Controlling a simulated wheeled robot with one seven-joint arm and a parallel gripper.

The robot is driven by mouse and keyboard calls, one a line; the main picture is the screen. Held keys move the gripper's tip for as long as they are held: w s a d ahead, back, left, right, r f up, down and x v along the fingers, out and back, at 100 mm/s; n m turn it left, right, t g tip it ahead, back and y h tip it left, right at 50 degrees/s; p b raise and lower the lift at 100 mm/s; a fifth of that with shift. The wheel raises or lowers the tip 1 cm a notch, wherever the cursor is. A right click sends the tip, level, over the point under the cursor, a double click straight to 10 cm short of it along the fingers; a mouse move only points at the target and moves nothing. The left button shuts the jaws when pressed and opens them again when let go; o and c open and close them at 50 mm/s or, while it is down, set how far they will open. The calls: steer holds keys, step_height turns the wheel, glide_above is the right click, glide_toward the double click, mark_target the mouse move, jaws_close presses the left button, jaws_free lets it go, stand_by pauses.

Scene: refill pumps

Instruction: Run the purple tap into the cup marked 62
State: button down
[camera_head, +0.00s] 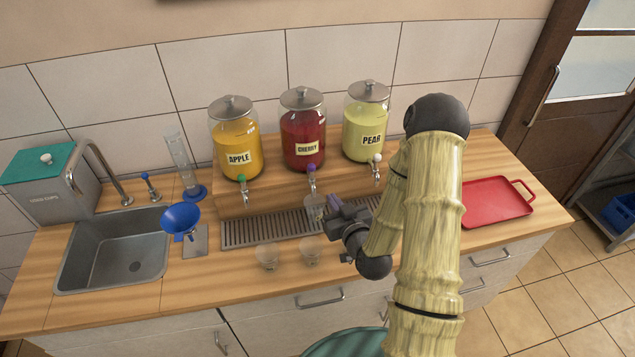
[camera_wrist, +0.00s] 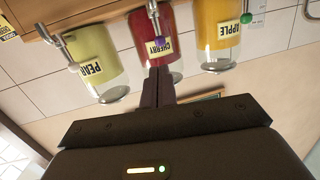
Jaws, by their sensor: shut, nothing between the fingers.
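The purple tap (camera_head: 311,170) is on the front of the cherry dispenser (camera_head: 303,130), which holds red liquid. In the wrist view, which is upside down, the purple knob (camera_wrist: 159,42) shows just beyond my fingertips. A clear cup (camera_head: 313,205) stands on the drip grate below this tap, partly beside my gripper. Two more clear cups, left (camera_head: 267,256) and right (camera_head: 310,251), stand on the counter in front of the grate. I cannot read the number 62 on any cup. My gripper (camera_head: 332,202) is shut and empty, low in front of the purple tap; contact is not visible.
The apple dispenser (camera_head: 236,140) with a green tap is left, and the pear dispenser (camera_head: 366,125) with a white tap is right. A sink (camera_head: 115,250), blue funnel (camera_head: 181,218) and measuring cylinder (camera_head: 182,165) are left. A red tray (camera_head: 495,202) lies right.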

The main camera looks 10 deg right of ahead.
steer(key=shift+w+b, duration=0.5)
steer(key=shift+b, duration=1.15)
steer(key=p, duration=0.2)
glide_toward(313, 170)
steer(key=x, duration=0.6)
steer(key=shift+w, duration=0.1)
steer(key=shift+w+a+f, duration=0.1)
steer(key=shift+w+f, duration=0.05)
steer(key=shift+w, duration=0.15)
